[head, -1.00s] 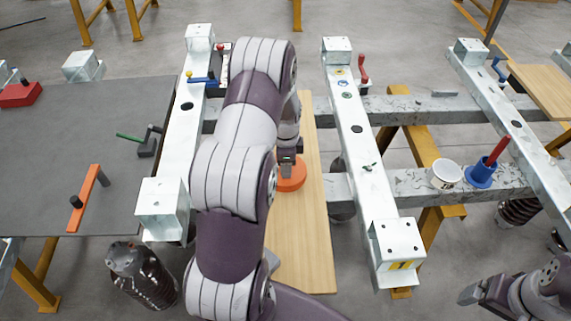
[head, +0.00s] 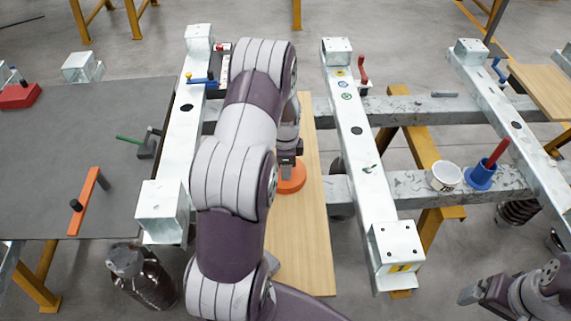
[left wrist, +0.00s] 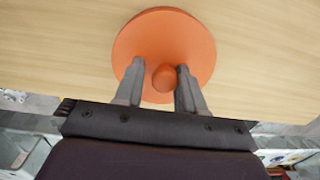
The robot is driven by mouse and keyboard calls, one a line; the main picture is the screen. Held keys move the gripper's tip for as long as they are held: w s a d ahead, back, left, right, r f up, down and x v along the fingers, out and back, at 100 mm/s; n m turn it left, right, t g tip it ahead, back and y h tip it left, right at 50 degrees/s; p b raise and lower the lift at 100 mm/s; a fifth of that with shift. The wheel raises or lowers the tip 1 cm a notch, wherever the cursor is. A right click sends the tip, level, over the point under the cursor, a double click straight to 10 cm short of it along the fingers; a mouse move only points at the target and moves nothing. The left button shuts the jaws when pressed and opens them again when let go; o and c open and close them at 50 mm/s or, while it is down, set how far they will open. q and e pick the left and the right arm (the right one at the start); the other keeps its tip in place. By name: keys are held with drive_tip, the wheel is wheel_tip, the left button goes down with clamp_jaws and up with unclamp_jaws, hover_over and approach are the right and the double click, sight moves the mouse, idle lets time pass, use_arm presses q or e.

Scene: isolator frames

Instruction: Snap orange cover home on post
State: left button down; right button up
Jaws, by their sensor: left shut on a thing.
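The orange cover (head: 292,177) is a round disc over the light wooden board (head: 305,235) in the head view. In the left wrist view the cover (left wrist: 190,40) shows face-on, with a small round orange knob (left wrist: 164,77) at its lower middle. My left gripper (left wrist: 162,75) has one grey finger on each side of the knob and is shut on it. In the head view my left gripper (head: 290,158) stands above the cover, partly behind my arm. No post shows under the cover, and I cannot tell how it sits. My right gripper (head: 475,295) is at the lower right; its jaws are unclear.
Metal rails (head: 352,150) flank the board. A white cup (head: 445,175) and a blue holder with a red handle (head: 482,174) stand to the right. A grey table (head: 60,150) at left carries an orange bar (head: 84,202) with dark pegs.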

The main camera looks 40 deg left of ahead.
use_arm(q)
drive_tip(key=shift+w+a+r+p, duration=0.1)
drive_tip(key=shift+w+r+p, duration=0.05)
drive_tip(key=shift+r+p, duration=0.6)
wheel_tip(320, 180, up, 4)
drive_tip(key=p, duration=0.3)
drive_tip(key=shift+r+p, duration=0.15)
drive_tip(key=shift+p, duration=0.15)
drive_tip(key=shift+r, duration=0.25)
